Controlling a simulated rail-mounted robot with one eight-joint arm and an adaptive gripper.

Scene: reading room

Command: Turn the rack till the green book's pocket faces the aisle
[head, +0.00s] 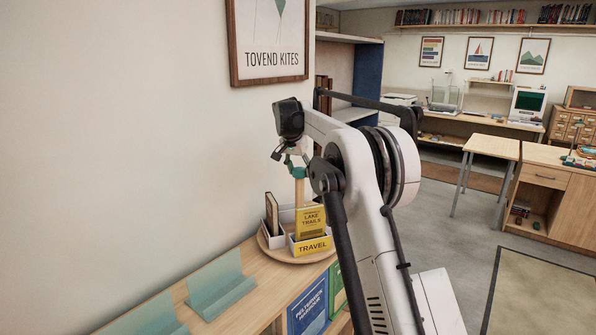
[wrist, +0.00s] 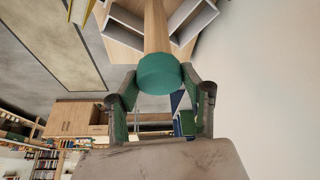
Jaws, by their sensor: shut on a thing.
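The rack has a round wooden base (head: 272,252), white pockets (head: 284,215) and a wooden post (head: 299,190) topped by a teal knob (wrist: 158,74). The yellow pocket marked TRAVEL (head: 312,247) faces the front right and holds a yellow LAKE TRAILS book (head: 311,222). A dark-covered book (head: 271,214) stands in a pocket on the left. I see no green book in the visible pockets; the far side is hidden. My gripper (wrist: 160,82) is shut on the knob from above, with a finger on each side; it also shows in the head view (head: 290,158).
The rack stands on a wooden counter (head: 262,286) against the wall. Teal stands (head: 218,283) are on the counter to the left. A blue book (head: 307,303) and a green one (head: 337,290) show at the counter's front. A small table (head: 491,147) stands across open floor.

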